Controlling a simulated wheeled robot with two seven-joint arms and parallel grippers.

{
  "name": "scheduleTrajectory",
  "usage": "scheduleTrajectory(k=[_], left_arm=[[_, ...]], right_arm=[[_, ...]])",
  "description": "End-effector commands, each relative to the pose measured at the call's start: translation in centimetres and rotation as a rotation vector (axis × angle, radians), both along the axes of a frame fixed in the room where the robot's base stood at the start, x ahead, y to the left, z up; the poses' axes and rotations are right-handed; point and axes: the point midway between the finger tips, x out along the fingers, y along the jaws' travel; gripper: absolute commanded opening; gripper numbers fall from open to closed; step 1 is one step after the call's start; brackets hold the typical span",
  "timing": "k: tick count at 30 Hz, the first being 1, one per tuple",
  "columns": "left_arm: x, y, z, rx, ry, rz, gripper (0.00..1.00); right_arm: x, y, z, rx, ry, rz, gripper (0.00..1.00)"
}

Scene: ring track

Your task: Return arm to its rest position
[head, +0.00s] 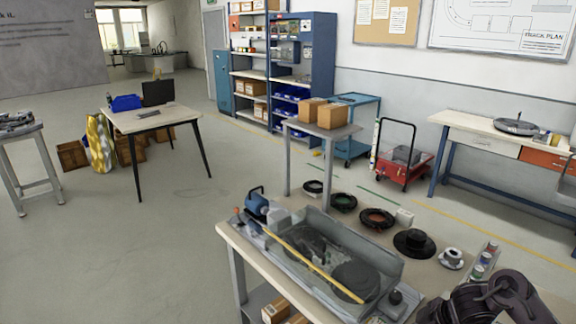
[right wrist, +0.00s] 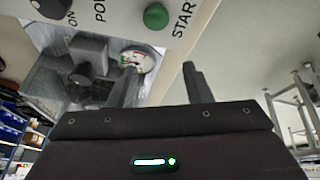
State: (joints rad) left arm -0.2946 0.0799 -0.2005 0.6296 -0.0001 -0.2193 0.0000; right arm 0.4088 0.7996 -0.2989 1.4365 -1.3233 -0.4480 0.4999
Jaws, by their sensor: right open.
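My right arm shows as dark, rounded links at the lower right of the head view; its gripper cannot be made out there. In the right wrist view my right gripper (right wrist: 140,88) is open, its two dark fingers apart with nothing visibly held between them. A light panel with a green START button (right wrist: 156,16) and a black knob (right wrist: 52,7) lies beyond the fingers at the top of that view. The fingers appear apart from the button. My left gripper is in neither view.
A workbench (head: 232,238) in front holds a clear-walled tray (head: 390,270) with a yellow rod (head: 312,264). Cable coils (head: 377,218) and a black spool (head: 414,243) lie behind it. A raised shelf (head: 322,131) carries cardboard boxes. Open floor (head: 120,255) lies to the left.

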Motion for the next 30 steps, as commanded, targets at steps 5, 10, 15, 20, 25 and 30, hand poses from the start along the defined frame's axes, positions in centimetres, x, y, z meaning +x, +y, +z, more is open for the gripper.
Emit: scheduleTrajectory(k=[5, 10, 15, 20, 25, 30], left_arm=[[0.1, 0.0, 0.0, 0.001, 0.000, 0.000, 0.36], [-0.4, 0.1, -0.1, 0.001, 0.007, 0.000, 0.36], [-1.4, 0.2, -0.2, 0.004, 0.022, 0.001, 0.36], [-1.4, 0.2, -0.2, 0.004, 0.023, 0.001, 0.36], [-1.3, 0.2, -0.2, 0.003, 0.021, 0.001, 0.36], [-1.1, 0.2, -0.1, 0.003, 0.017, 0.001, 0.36]], right_arm=[[-0.1, 4.3, -1.6, -0.023, -0.083, 0.011, 0.45], [-1.0, 9.1, -2.3, -0.041, -0.177, -0.030, 0.45], [-3.9, 13.7, -1.2, -0.040, -0.244, -0.181, 0.45], [-8.1, 14.7, 1.0, -0.038, -0.211, -0.399, 0.45], [-12.2, 14.0, 2.6, -0.029, -0.123, -0.578, 0.45], [-16.0, 13.1, 3.8, -0.013, -0.020, -0.721, 0.45]])
